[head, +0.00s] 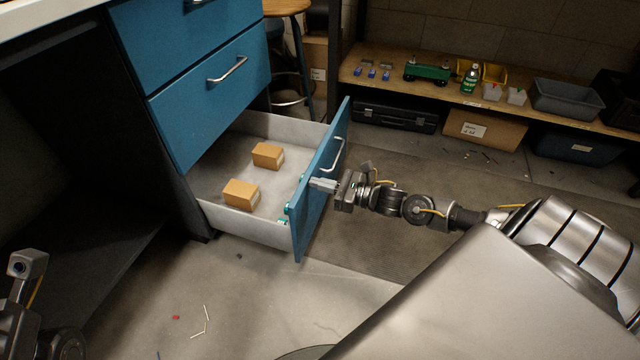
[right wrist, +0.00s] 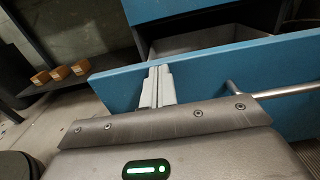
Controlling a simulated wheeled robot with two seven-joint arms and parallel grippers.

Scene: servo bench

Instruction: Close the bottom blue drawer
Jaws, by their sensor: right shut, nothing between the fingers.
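The bottom blue drawer (head: 318,190) stands far out of the cabinet in the head view. Its grey interior holds two brown boxes, a farther one (head: 267,155) and a nearer one (head: 241,194). Its front carries a silver bar handle (head: 334,156). My right gripper (head: 318,184) is shut and empty, its fingertips at the outer face of the front, beside the handle. In the right wrist view the shut fingers (right wrist: 158,72) reach the blue front (right wrist: 210,80); I cannot tell whether they touch. The handle (right wrist: 275,90) is to their right. My left gripper's fingers are not visible.
Two more blue drawers, the middle one (head: 215,95) with its own handle, are shut above. A stool (head: 287,8) stands behind the open drawer. A low wooden shelf (head: 430,90) with bins runs along the back wall. Small litter (head: 205,320) lies on the floor in front.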

